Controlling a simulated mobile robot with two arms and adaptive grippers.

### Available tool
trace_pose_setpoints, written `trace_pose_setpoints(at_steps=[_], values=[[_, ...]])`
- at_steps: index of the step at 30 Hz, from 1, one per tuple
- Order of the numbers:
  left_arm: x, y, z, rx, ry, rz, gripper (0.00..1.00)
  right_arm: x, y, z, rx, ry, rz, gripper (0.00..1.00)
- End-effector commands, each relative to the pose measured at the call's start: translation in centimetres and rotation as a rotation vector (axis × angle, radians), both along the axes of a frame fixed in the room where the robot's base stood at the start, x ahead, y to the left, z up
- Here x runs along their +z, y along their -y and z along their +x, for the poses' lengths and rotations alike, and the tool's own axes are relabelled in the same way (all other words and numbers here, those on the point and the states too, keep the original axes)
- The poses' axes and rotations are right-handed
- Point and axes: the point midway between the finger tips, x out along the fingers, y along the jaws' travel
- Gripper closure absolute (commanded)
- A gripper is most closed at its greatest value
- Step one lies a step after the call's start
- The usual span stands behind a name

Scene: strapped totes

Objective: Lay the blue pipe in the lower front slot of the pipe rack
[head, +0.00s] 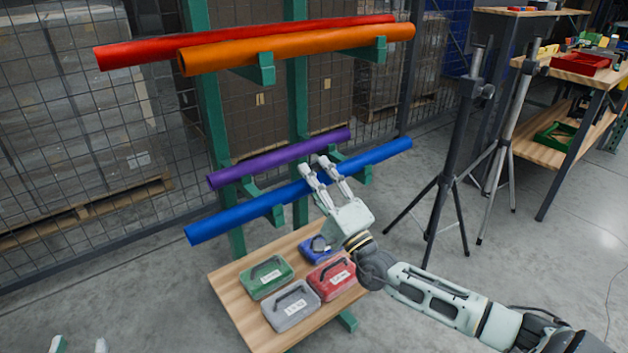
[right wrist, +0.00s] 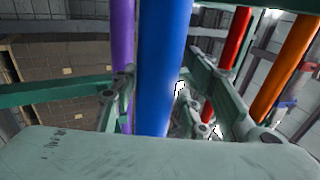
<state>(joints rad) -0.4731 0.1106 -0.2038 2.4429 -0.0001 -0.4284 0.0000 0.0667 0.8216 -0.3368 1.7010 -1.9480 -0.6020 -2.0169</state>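The blue pipe (head: 235,217) lies across the lower arms of the green pipe rack (head: 298,95), in front of the purple pipe (head: 280,158). It appears to sit in the lower front slot, behind the upturned arm ends (head: 276,214). My right gripper (head: 314,164) is at the pipe's middle, its fingers reaching across it. In the right wrist view the blue pipe (right wrist: 164,60) runs between the fingers (right wrist: 155,90), with narrow gaps seeming to show beside it. Exact contact is unclear. My left gripper (head: 79,346) shows only its separated fingertips at the bottom left.
A red pipe (head: 150,53) and an orange pipe (head: 215,57) rest on the upper arms. Several small cases lie on a wooden board (head: 232,290) below. A mesh fence (head: 60,220) is behind.

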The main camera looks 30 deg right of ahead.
Motion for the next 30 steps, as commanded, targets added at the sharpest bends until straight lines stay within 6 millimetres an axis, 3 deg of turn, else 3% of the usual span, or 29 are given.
trace_pose_setpoints(at_steps=[14, 30], values=[[-0.1, 0.0, 0.0, 0.000, -0.001, 0.000, 0.72, -0.7, 0.0, -0.5, 0.001, -0.010, 0.000, 0.49], [0.0, 0.0, 0.0, 0.000, -0.001, 0.000, 0.72, -4.6, 0.6, -8.6, 0.001, -0.008, 0.000, 0.49]])
